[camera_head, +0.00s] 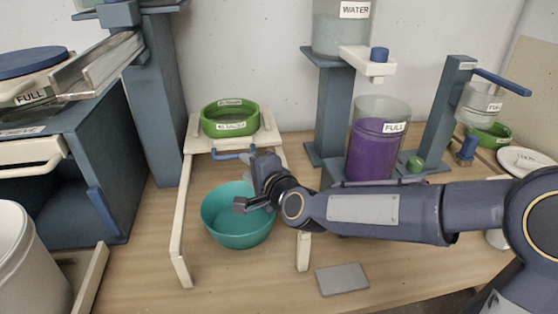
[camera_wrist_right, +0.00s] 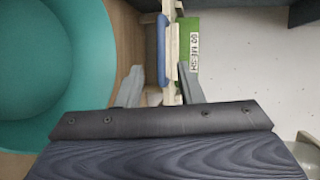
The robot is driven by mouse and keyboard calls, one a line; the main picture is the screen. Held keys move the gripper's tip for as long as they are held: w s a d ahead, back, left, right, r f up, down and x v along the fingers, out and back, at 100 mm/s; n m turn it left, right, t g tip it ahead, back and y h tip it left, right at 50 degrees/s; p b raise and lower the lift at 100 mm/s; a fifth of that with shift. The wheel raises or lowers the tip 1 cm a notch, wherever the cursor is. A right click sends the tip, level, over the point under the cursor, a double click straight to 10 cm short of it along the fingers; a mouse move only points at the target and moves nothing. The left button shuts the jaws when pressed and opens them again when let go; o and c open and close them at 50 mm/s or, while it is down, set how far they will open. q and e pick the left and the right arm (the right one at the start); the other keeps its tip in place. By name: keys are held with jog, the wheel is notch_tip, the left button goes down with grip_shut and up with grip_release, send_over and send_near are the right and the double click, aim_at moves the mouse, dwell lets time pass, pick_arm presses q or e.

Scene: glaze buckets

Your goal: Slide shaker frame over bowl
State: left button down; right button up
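The shaker frame (camera_head: 184,225) is cream, with long side pieces and a blue handle (camera_head: 232,155) on its front edge. A green sieve (camera_head: 230,118) with a label sits on its top. The teal bowl (camera_head: 222,222) stands on the table in front of the sieve, between the side pieces as seen from the head. My right gripper (camera_head: 247,180) is above the bowl's right rim and hides part of it. In the right wrist view, its open fingers (camera_wrist_right: 161,82) are on either side of the line of the blue handle (camera_wrist_right: 161,48), which lies just ahead. My left gripper is out of view.
A purple jar (camera_head: 372,150) and blue stands (camera_head: 335,110) are behind my right arm. A grey plate (camera_head: 342,279) lies on the table to the bowl's right. A dark blue cabinet (camera_head: 150,120) and a white bucket (camera_head: 30,270) are at left.

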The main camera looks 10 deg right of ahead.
aim_at(237, 157)
jog(key=shift+m+t, duration=0.3)
jog(key=shift+m, duration=0.1)
jog(key=x, duration=0.9)
jog(key=shift+d+f, duration=0.15)
jog(key=shift+d, duration=0.2)
grip_shut()
